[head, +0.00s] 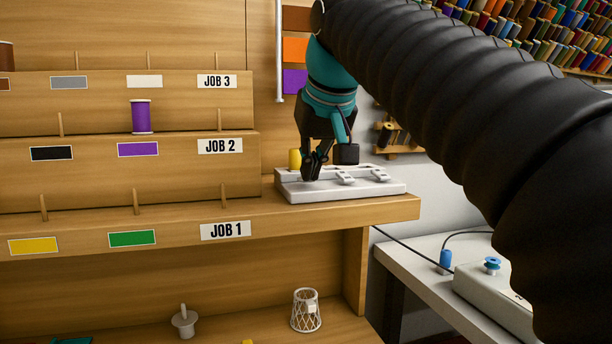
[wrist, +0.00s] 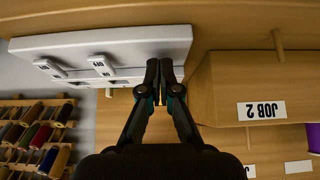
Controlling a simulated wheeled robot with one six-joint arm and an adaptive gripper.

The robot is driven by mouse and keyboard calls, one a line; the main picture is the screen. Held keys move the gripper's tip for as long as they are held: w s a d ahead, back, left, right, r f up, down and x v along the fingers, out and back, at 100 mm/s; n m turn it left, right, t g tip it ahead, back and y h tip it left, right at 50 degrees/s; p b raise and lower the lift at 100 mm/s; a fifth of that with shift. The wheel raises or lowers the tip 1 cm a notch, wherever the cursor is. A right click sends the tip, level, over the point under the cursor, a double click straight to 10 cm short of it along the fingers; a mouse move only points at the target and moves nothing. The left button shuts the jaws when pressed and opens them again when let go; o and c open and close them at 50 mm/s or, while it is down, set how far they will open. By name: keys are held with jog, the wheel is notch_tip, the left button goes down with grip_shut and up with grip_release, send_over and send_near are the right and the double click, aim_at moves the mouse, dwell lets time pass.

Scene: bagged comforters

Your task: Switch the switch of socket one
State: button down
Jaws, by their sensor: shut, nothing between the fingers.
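The white socket strip (head: 300,194) lies on the wooden shelf at its right end, and it fills the upper left of the upside-down wrist view (wrist: 130,40). Two rocker switches show on it in the head view, a middle one (head: 345,178) and a right one (head: 379,174). The wrist view shows switches with ON/OFF marks (wrist: 101,65) and (wrist: 48,68). I cannot read which is socket one. My gripper (head: 309,177) points down at the strip's left part, fingers shut and empty; its tips (wrist: 166,68) cover what is there. I cannot tell whether they touch the strip.
A yellow spool (head: 295,158) stands behind the strip, close to my gripper. The stepped rack (head: 225,177) with a purple spool (head: 141,117) is to the left. A white basket (head: 305,310) stands below. A grey table (head: 425,270) with a white device (head: 490,298) is at the right.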

jog(key=shift+w+f, duration=0.15)
jog(key=shift+f, duration=0.25)
jog(key=shift+r, duration=0.1)
jog(key=shift+r+p, duration=0.85)
jog(key=shift+r, duration=0.1)
jog(key=shift+s+r+p, duration=0.2)
jog(key=shift+r+p, duration=0.85)
jog(key=shift+r, duration=0.6)
jog(key=v, duration=1.2)
jog(key=s+d+f+m, duration=0.1)
jog(key=s+d+f, duration=0.3)
jog(key=f, duration=1.1)
jog(key=s+d+f+m+g+h, duration=0.1)
jog(key=s+d+f, duration=0.3)
jog(key=f, duration=1.1)
jog(key=s+d+f+m+h, duration=0.1)
jog(key=s+d+f, duration=0.3)
jog(key=f, duration=1.2)
jog(key=shift+s+d, duration=0.15)
jog(key=shift+s, duration=0.35)
